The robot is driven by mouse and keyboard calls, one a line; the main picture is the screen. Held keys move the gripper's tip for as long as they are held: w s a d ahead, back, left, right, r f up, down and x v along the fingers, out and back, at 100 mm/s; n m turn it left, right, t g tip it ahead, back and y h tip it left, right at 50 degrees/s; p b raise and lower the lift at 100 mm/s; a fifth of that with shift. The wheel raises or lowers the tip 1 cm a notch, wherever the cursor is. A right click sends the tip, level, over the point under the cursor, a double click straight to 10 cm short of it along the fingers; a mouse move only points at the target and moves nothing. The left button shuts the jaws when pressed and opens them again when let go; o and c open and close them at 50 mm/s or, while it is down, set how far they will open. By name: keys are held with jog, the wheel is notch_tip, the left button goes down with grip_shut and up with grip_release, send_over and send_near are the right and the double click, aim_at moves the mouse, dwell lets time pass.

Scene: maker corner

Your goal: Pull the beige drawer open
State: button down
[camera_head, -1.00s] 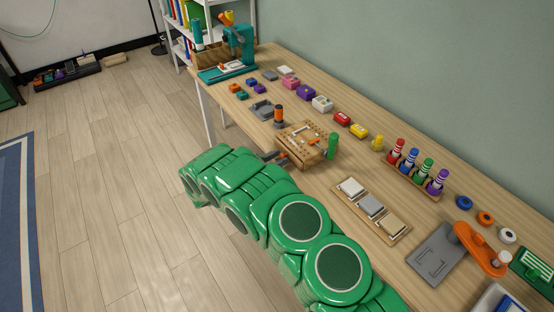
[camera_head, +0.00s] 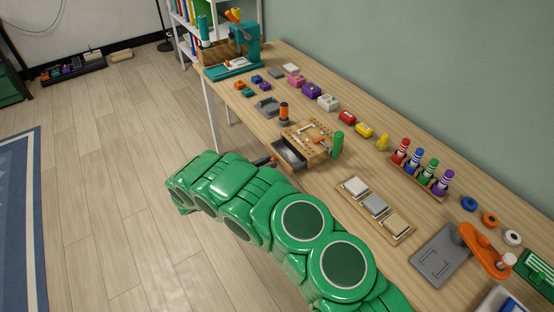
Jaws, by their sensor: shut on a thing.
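The beige drawer (camera_head: 289,166) sticks out of the left side of a small wooden box with a pegged top (camera_head: 312,133) on the table. Its grey inside shows. My gripper (camera_head: 268,162) is at the drawer's outer front end, shut on it. The fingertips are small and dark here, and the exact grip on the front is hard to see. My green arm (camera_head: 240,195) reaches in from the lower right and hides part of the table edge.
A green cylinder (camera_head: 337,144) stands right beside the box, and an orange-black tool (camera_head: 284,112) stands behind it.

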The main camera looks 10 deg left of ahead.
jog(key=v, duration=0.5)
jog(key=shift+s+a, duration=0.2)
jog(key=c, duration=0.9)
grip_release()
jog(key=v, duration=0.7)
jog(key=shift+s+a, duration=0.25)
jog(key=shift+s, duration=0.05)
